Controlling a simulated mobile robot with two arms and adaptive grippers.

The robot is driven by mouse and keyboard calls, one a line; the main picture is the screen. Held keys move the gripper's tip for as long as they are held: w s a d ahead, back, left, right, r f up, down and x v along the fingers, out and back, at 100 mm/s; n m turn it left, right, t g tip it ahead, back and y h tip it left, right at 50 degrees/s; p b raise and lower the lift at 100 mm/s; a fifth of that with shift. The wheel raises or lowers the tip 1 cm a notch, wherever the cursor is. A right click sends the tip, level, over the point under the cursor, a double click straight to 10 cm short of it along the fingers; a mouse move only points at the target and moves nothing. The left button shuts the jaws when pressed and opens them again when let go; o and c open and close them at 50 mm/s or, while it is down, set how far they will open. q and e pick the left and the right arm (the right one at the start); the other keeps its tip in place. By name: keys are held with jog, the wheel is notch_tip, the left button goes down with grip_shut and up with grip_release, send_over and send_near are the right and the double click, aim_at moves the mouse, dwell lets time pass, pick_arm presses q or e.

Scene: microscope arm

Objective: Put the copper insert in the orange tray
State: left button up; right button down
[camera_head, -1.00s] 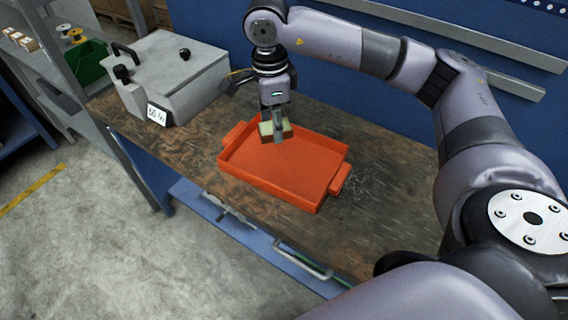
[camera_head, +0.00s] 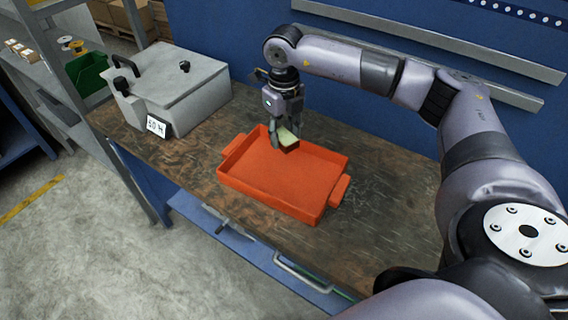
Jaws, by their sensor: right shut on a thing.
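The orange tray (camera_head: 260,205) lies on the wooden workbench, with its handles at left and right. My right gripper (camera_head: 286,143) is over the back edge of the tray and points down. It is shut on a small block, the copper insert (camera_head: 289,138), with a pale greenish top and a brown side. The insert is held tilted, near the tray's back wall; I cannot tell exactly how high above the tray it is. The tray's floor is bare. My left gripper is not in view.
A grey machine box (camera_head: 172,92) with a black handle and a small sign (camera_head: 156,126) stands at the bench's left end. A green bin (camera_head: 87,72) sits on the shelf behind. The bench (camera_head: 375,185) is clear right of the tray.

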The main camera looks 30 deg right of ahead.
aim_at(284, 174)
notch_tip(284, 174, down, 11)
jog(key=shift+f+p, duration=0.2)
jog(key=shift+p, duration=0.85)
jog(key=shift+f, duration=0.25)
jog(key=shift+f, duration=0.15)
jog(key=c, duration=1)
grip_release()
jog(key=shift+c, duration=0.2)
